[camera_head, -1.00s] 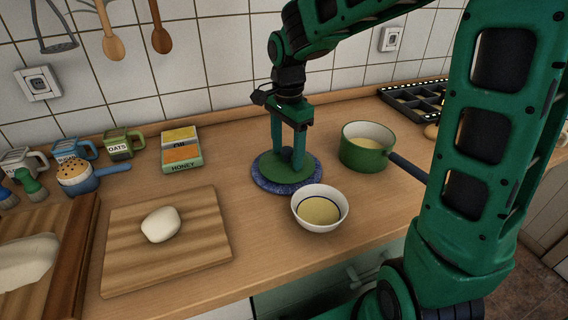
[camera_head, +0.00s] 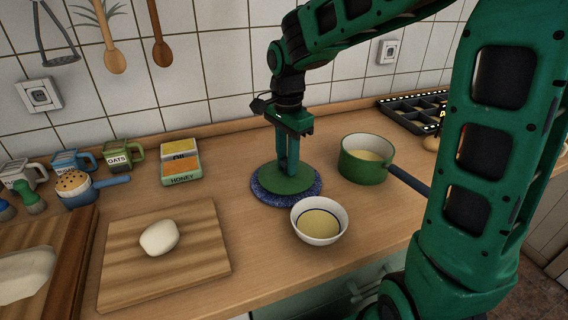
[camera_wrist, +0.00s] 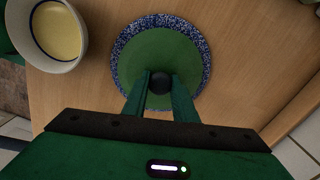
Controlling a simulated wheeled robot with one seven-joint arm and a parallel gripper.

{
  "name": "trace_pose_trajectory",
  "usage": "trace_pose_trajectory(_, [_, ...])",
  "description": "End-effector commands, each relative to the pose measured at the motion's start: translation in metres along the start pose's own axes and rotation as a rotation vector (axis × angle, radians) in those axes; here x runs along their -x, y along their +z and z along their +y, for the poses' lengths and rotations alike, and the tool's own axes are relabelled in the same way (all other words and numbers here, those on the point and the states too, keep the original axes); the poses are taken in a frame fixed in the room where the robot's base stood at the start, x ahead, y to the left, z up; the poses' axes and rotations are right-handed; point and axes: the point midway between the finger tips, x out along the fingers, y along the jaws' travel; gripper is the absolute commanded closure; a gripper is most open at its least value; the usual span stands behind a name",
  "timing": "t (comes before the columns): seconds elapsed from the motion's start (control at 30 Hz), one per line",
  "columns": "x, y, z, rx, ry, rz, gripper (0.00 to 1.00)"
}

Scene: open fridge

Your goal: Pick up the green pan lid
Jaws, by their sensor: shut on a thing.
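The green pan lid (camera_head: 270,186) is a flat green disc on a blue speckled round mat (camera_head: 262,193) on the counter. In the wrist view the lid (camera_wrist: 150,50) shows near the top centre, with the speckled rim of the mat (camera_wrist: 119,50) around it. My gripper (camera_head: 287,172) points straight down over the lid. In the wrist view my gripper's fingers (camera_wrist: 160,86) are shut on the lid's round black knob (camera_wrist: 160,79). I cannot tell any gap between lid and mat. A green pot (camera_head: 362,171) with a dark handle stands to the right, uncovered.
A white bowl (camera_head: 334,232) stands close in front of the mat. A honey box (camera_head: 181,170) stands to the left, behind a cutting board (camera_head: 190,262) with white dough (camera_head: 159,238). A black tray (camera_head: 400,115) lies at the back right. The tiled wall is behind.

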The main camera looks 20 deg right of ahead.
Motion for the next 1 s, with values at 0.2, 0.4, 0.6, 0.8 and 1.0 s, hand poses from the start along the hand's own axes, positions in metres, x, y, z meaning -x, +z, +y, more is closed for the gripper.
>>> trace_pose_trajectory(0.2, [0.037,0.006,0.0,0.003,-0.011,0.004,1.0])
trace_pose_trajectory(0.4, [0.063,0.048,0.019,0.005,-0.012,0.004,1.0])
trace_pose_trajectory(0.6, [0.085,0.082,0.033,0.004,-0.012,0.003,1.0])
trace_pose_trajectory(0.8, [0.097,0.102,0.041,0.003,-0.011,0.002,1.0])
trace_pose_trajectory(1.0, [0.101,0.108,0.044,0.001,-0.01,0.003,1.0])
